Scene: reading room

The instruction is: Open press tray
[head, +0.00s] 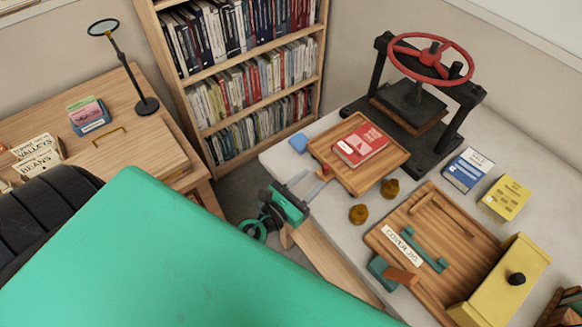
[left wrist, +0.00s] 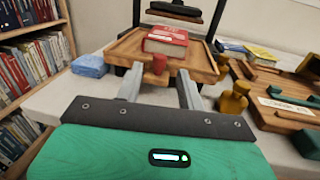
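The press tray (head: 385,171) is a shallow wooden tray with a red book (head: 361,145) lying on it. It sits in front of the black book press (head: 425,113), which has a red handwheel. A small red knob (left wrist: 159,63) is on the tray's near edge. My left gripper (head: 309,185) is at that edge with its two grey fingers apart. In the left wrist view the gripper (left wrist: 160,90) is open, the knob appearing between and just beyond the fingertips. I see no contact with the knob. My right gripper is not in view.
A blue block (head: 299,143) lies left of the tray. Brass knobs (head: 358,214) stand to its right. A larger wooden tray (head: 437,210) with teal pieces, blue and yellow boxes and a yellow case (head: 505,285) fill the right. A bookshelf (head: 240,70) stands behind at left.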

